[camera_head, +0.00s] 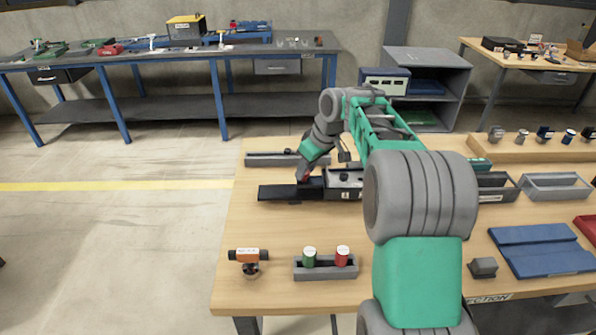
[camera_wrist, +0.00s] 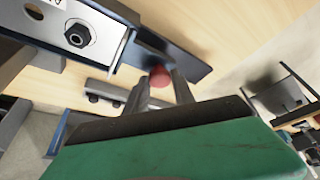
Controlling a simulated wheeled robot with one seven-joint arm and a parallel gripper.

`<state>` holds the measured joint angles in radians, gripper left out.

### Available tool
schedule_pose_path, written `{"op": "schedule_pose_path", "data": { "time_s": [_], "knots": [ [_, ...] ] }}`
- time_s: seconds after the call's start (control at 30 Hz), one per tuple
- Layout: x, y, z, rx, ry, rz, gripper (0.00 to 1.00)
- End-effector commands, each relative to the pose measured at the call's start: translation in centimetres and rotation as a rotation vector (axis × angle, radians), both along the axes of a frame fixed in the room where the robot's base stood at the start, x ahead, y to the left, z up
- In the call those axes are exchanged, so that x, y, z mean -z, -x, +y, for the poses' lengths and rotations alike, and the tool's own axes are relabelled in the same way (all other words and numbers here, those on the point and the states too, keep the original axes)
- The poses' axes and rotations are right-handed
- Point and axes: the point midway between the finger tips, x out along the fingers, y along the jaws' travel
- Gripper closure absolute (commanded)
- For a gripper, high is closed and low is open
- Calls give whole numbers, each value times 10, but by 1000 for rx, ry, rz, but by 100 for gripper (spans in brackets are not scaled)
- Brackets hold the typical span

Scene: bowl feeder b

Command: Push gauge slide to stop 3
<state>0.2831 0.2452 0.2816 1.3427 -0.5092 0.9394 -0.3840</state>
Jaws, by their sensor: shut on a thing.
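The gauge is a long dark fixture on the wooden bench in the head view. Its black slide plate (camera_head: 278,193) sticks out to the left of a grey labelled body (camera_head: 345,190). A red knob (camera_head: 306,177) stands on the slide near the body's left end. My gripper (camera_head: 302,174) reaches down to the knob from above. In the wrist view, the two fingers of my gripper (camera_wrist: 163,84) are shut on the red knob (camera_wrist: 159,75). The dark slide (camera_wrist: 185,62) runs behind it, next to the body (camera_wrist: 82,33) with a black nut. My arm hides the fixture's right part.
A grey rail (camera_head: 262,159) with a dark knob lies behind the gauge. Grey bins (camera_head: 555,187) and a blue tray (camera_head: 540,252) stand right. The bench's left strip is clear.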

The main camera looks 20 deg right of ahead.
Motion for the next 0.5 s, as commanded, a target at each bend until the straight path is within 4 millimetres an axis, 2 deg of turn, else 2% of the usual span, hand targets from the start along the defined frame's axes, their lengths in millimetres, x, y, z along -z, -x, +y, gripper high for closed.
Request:
{"op": "schedule_pose_path", "data": {
  "time_s": [0.1,0.37,0.4,0.5],
  "knots": [
    [0,0,-8,22,0,1,100],
    [0,0,-8,23,0,2,100],
    [0,0,-7,23,0,2,66],
    [0,0,-6,22,1,2,58]
  ]
}}
